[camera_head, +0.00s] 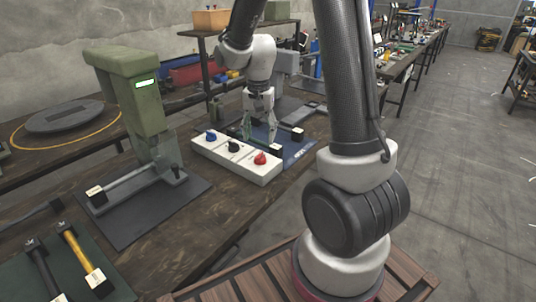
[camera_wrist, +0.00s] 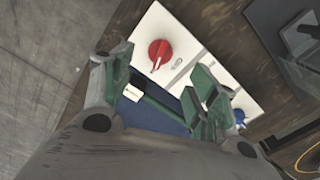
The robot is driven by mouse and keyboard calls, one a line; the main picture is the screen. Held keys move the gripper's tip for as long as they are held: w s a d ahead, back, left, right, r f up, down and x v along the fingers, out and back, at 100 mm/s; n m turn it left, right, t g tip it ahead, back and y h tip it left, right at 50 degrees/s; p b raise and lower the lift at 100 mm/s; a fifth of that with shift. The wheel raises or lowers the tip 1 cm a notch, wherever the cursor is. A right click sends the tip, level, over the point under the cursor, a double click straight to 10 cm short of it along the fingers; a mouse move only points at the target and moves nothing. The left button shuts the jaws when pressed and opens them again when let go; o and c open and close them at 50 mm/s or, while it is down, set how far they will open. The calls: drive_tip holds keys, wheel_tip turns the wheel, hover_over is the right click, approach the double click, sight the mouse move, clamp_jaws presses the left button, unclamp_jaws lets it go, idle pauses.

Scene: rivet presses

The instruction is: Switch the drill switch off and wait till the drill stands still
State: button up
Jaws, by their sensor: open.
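A white switch box (camera_head: 215,150) with a blue knob (camera_head: 211,136), a black knob (camera_head: 233,146) and a red knob (camera_head: 260,158) lies on the dark wooden bench. I cannot tell which knob is the drill switch. In the wrist view the red knob (camera_wrist: 160,50) and blue knob (camera_wrist: 240,117) show on the box (camera_wrist: 190,30); the black knob is hidden, likely behind a finger. My gripper (camera_head: 258,134) is open and empty, with green finger pads, above and behind the box. In the wrist view, my gripper (camera_wrist: 163,75) has its fingers spread. No turning drill is clearly visible.
A green press (camera_head: 135,90) with a lit display stands left of the box on a dark mat (camera_head: 140,222). A blue mat (camera_head: 297,152) with white-tagged dark handles lies behind the box. Two tagged tools, one yellow-handled (camera_head: 80,252), lie at the front left.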

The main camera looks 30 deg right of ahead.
sight(260, 154)
drive_tip(key=shift+f+m, duration=0.25)
drive_tip(key=shift+m, duration=0.05)
wheel_tip(260, 154, down, 7)
drive_tip(key=shift+f, duration=0.2)
drive_tip(key=shift+c, duration=0.4)
drive_tip(key=c, duration=1)
